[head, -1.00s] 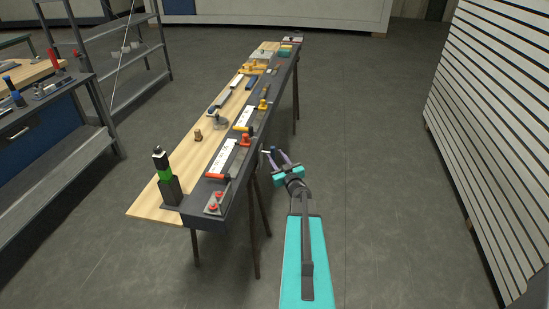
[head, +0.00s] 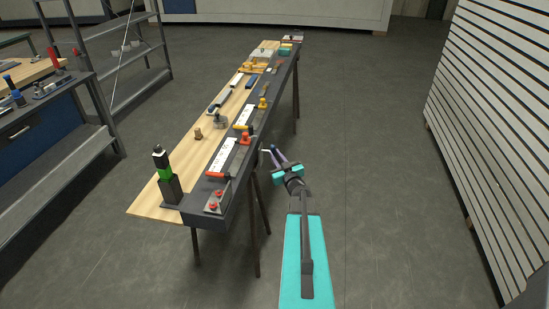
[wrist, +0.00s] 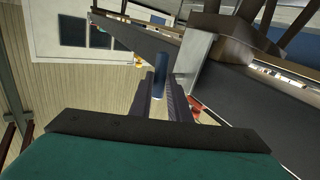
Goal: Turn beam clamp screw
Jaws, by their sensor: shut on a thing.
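The beam clamp (wrist: 196,58) shows in the wrist view as a grey metal block on the dark beam (wrist: 235,88). A dark blue cylindrical end, seemingly its screw (wrist: 160,76), stands between my fingertips. My gripper (head: 274,153) is beside the bench's right edge in the head view, with its purple fingers close together. In the wrist view my gripper (wrist: 161,92) is shut on the screw, one finger on each side. The clamp and screw are too small to make out clearly in the head view.
The long narrow bench (head: 158,201) carries several tools and fixtures, with a green and black post (head: 164,172) at its near end. Open floor (head: 390,200) lies to the right, before a slatted wall (head: 490,110).

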